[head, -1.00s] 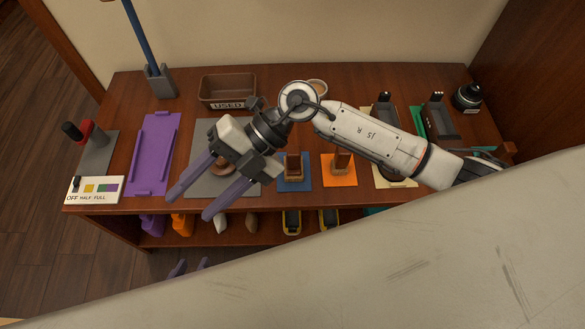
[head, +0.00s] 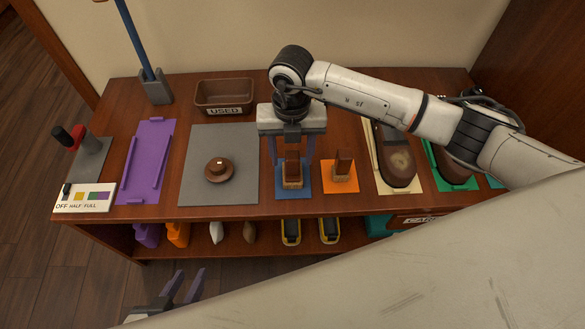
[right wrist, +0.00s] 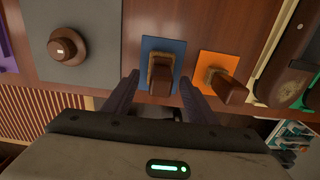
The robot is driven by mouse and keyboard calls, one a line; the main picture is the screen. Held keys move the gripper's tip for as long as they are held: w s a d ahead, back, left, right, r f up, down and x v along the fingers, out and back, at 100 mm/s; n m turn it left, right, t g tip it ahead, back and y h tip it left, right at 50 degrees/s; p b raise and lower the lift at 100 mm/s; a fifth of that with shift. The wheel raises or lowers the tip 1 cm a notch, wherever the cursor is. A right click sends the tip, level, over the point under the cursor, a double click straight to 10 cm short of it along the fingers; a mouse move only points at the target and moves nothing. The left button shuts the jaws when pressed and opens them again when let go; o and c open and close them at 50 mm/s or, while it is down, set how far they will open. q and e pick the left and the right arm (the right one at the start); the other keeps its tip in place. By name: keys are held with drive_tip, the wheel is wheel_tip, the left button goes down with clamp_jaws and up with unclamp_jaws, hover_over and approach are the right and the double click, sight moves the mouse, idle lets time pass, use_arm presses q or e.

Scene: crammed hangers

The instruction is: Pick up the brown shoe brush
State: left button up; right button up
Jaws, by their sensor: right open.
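A brush (head: 291,172) with a brown wooden handle and pale bristles stands upright on a blue mat (head: 281,191); it also shows in the right wrist view (right wrist: 160,78). A similar brush (head: 343,165) stands on an orange mat (head: 328,183). My right gripper (head: 290,168) points down over the blue mat, open, with one purple finger on each side of the handle. In the right wrist view the fingers (right wrist: 160,84) show a gap on both sides of it. My left gripper (head: 183,286) is low at the left, in front of the shelf, open and empty.
A grey mat (head: 240,145) with a round brown tin (head: 219,170) lies left of the blue mat. A brown shoe (head: 398,165) is right of the orange mat. A USED bin (head: 224,96) and purple tray (head: 148,160) are farther left. Several items fill the lower shelf.

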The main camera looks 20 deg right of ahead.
sight(293, 165)
wheel_tip(293, 165, down, 4)
drive_tip(key=shift+s+f+b, duration=0.1)
drive_tip(key=shift+f+b, duration=0.15)
drive_tip(key=shift+b, duration=0.1)
drive_tip(key=shift+r, duration=0.1)
drive_tip(key=c, duration=1)
wheel_tip(293, 165, up, 10)
drive_tip(key=shift+p, duration=0.85)
drive_tip(key=o, duration=0.5)
drive_tip(key=c, duration=0.6)
